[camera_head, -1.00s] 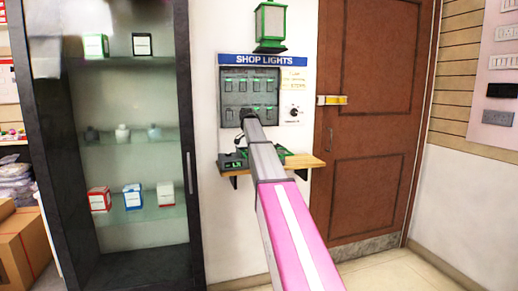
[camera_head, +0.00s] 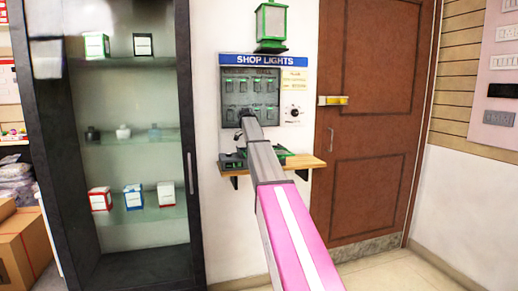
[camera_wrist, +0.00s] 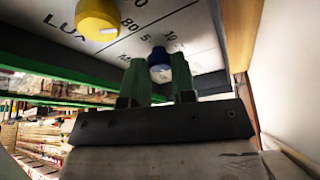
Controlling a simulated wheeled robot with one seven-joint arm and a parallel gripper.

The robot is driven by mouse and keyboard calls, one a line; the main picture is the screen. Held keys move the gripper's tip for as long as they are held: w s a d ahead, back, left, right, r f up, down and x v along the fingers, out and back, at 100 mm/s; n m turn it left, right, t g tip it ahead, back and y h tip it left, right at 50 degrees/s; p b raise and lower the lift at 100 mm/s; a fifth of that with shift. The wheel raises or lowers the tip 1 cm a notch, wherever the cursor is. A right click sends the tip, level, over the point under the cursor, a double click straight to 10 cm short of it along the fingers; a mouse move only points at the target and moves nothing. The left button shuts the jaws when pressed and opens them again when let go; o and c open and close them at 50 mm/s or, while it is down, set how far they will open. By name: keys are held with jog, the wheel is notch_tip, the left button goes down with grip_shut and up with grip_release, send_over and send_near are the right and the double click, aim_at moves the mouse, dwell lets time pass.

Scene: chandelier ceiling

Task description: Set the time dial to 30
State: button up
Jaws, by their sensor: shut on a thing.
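In the wrist view, a pale panel with printed marks carries a yellow knob (camera_wrist: 98,18) beside the word LUX and a small blue knob (camera_wrist: 160,72). The numbers 5 and 10 are printed by the blue knob. My gripper (camera_wrist: 160,66) has its green fingers on either side of the blue knob and is shut on it. The dial's exact setting cannot be read. In the head view, my arm reaches toward the wall and hides most of the contact area.
The Shop Lights switch panel (camera_head: 250,99) is on the wall, with a black knob (camera_head: 295,112) to its right. A wooden shelf (camera_head: 305,162) is below and a green lantern (camera_head: 271,25) above. A glass cabinet (camera_head: 188,150) stands left, a brown door (camera_head: 375,120) right.

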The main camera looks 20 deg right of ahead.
dwell(0.4)
jog(key=o, duration=0.9)
